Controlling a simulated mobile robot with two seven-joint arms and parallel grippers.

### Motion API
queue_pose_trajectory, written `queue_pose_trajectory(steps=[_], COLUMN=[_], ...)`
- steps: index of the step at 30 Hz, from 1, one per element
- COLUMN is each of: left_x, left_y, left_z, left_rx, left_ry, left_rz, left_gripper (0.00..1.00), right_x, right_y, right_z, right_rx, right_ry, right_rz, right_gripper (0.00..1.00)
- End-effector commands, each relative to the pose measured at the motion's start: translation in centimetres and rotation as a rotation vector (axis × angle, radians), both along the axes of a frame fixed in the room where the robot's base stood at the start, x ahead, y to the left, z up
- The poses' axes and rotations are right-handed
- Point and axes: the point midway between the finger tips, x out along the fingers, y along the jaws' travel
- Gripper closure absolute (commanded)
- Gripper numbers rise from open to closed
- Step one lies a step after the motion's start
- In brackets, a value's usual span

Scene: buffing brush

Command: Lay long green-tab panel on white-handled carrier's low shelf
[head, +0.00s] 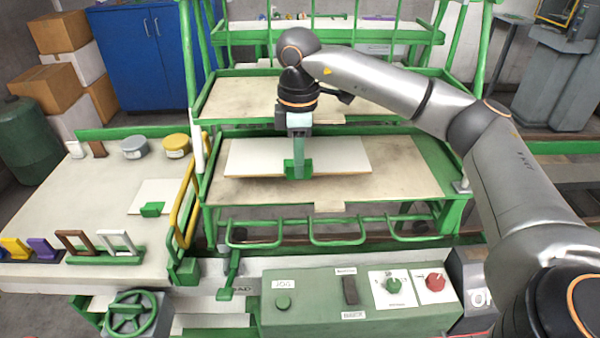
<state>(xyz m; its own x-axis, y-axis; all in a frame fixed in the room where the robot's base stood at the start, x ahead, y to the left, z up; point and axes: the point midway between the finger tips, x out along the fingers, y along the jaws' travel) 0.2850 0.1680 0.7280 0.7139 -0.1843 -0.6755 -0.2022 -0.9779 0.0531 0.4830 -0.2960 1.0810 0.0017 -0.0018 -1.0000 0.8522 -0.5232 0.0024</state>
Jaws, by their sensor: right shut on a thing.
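The long white panel (245,157) with a green tab (297,170) is level over the low shelf (400,185) of the green carrier. It lies on the shelf or very close above it; I cannot tell which. My right gripper (299,145) comes down from above and is shut on the panel's green tab, near the panel's middle. The carrier has a white handle (198,156) at its left front and a white part (461,187) at its right front. My left gripper is not in view.
A middle shelf (235,98) sits behind and above. On the left table (60,200) are a shorter panel (150,193) with a green tab, grey (134,148) and yellow (177,146) tins and several coloured handles.

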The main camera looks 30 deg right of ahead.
Motion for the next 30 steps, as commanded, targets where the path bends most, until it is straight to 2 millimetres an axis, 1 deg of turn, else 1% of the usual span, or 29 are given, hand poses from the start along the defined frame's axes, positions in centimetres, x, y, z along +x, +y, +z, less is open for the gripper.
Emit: queue_pose_trajectory(steps=[7, 9, 16, 19, 20, 21, 27, 28, 30], left_x=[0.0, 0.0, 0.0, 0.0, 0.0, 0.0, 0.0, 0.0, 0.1], left_y=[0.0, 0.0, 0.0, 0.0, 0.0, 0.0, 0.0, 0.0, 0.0], left_z=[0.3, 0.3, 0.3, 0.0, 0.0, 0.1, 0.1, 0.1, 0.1], left_rx=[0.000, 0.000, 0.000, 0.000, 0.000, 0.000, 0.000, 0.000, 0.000], left_ry=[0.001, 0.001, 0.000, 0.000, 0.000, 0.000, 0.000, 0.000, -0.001], left_rz=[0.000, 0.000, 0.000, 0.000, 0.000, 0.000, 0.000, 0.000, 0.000], left_gripper=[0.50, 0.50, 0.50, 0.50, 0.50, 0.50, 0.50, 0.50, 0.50], right_x=[-0.1, -0.1, 0.0, 0.0, 0.0, 0.0, 0.0, 0.0, 0.0], right_y=[0.0, 0.0, 0.0, 0.0, 0.0, 0.0, 0.0, 0.0, 0.0], right_z=[-3.1, -3.7, -3.7, -4.1, -4.1, -4.0, -4.0, -4.0, -4.0], right_rx=[-0.001, 0.000, -0.001, 0.000, -0.001, -0.001, -0.001, -0.001, -0.001], right_ry=[0.003, 0.001, -0.001, 0.000, 0.001, 0.001, 0.001, 0.001, 0.001], right_rz=[0.000, 0.000, 0.000, 0.000, 0.000, 0.000, 0.000, 0.001, 0.001], right_gripper=[1.00, 1.00, 1.00, 1.00, 0.85, 0.80, 0.58, 0.56, 0.56])
